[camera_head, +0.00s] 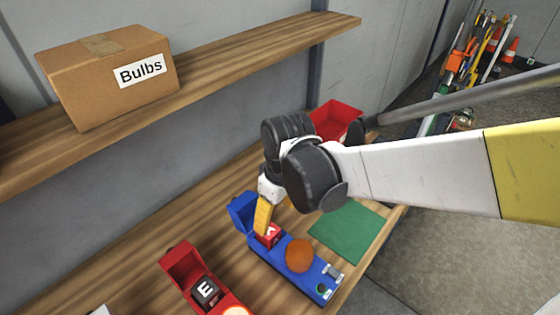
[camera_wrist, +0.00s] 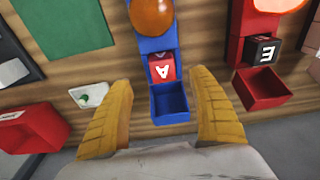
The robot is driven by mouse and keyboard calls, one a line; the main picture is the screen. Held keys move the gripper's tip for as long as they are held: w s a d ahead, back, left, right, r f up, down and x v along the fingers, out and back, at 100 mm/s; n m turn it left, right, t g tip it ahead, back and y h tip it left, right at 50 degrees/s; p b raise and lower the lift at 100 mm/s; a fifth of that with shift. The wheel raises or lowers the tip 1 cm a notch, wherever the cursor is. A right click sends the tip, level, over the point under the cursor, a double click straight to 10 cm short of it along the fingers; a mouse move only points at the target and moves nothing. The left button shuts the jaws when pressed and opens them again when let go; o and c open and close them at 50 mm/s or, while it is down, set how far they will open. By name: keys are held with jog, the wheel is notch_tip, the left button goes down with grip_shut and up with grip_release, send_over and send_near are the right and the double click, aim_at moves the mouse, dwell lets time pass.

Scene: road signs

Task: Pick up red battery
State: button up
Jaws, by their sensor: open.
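The red battery (camera_head: 267,235), marked with a white letter A, sits in the blue sign unit (camera_head: 297,270) on the wooden table. In the wrist view the red battery (camera_wrist: 162,68) lies just beyond the unit's open blue box end (camera_wrist: 170,101). My gripper (camera_head: 263,216) is above that end, partly hiding it in the head view. In the wrist view its yellow fingers (camera_wrist: 163,112) are wide apart, one on each side of the blue box, with nothing between them gripped. The lower part of the battery is hidden inside the unit.
A red sign unit (camera_head: 181,259) with a black battery (camera_head: 205,291) marked E stands beside the blue one. A green mat (camera_head: 348,229) and a red bin (camera_head: 337,120) are on the other side. A shelf above holds a Bulbs box (camera_head: 110,78).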

aim_at(269, 230)
jog(key=f, duration=0.1)
jog(key=f+b, duration=0.1)
jog(key=f, duration=0.2)
jog(key=shift+w+a+f, duration=0.15)
jog(key=shift+a+f, duration=0.1)
jog(key=shift+a, duration=0.15)
jog(key=f, duration=0.1)
jog(key=f+b, duration=0.1)
jog(key=f, duration=0.1)
jog(key=w+a+f+b, duration=0.1)
jog(key=shift+a+f, duration=0.1)
jog(key=shift+f, duration=0.2)
jog(key=c, duration=1.5)
